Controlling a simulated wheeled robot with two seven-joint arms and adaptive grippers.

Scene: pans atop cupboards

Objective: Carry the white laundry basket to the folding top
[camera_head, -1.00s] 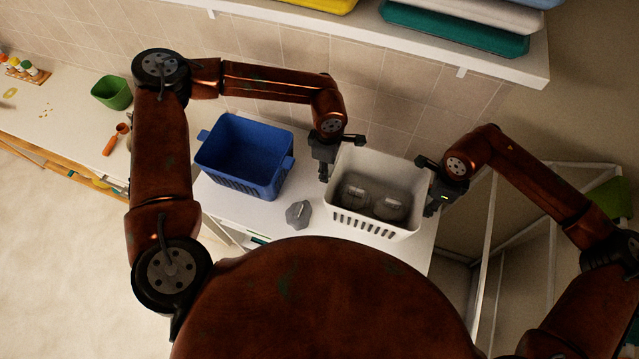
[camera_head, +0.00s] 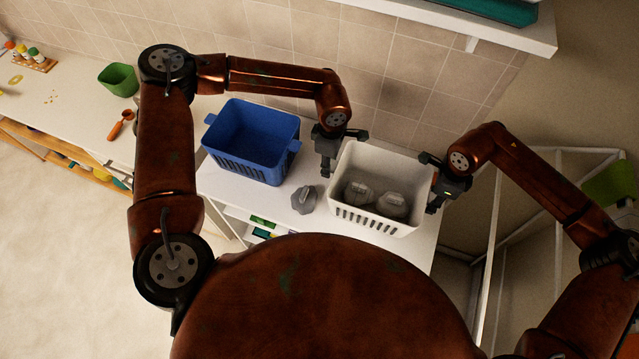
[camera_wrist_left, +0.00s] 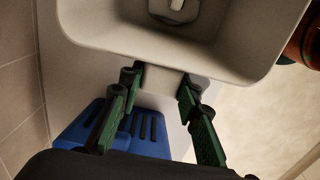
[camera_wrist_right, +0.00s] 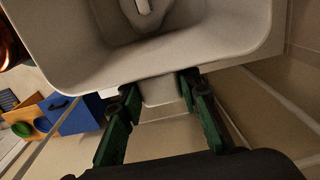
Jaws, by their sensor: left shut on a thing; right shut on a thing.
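The white laundry basket (camera_head: 378,222) is upright above or on a white worktop (camera_head: 330,238); I cannot tell whether its base touches. Two grey lidded-looking objects (camera_head: 390,204) lie inside it. My left gripper (camera_head: 326,168) is at its left end, shut on the end tab (camera_wrist_left: 165,82), as the left wrist view shows. My right gripper (camera_head: 436,194) is at its right end, shut on the other tab (camera_wrist_right: 160,90). The basket's underside is hidden. I cannot tell for certain which surface is the folding top.
A blue basket (camera_head: 252,143) stands close left of the left gripper. A small grey object (camera_head: 304,199) lies between the baskets. A long counter (camera_head: 60,95) at left holds a green container (camera_head: 118,79). A wall shelf (camera_head: 500,38) hangs behind; a white frame (camera_head: 490,240) stands at right.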

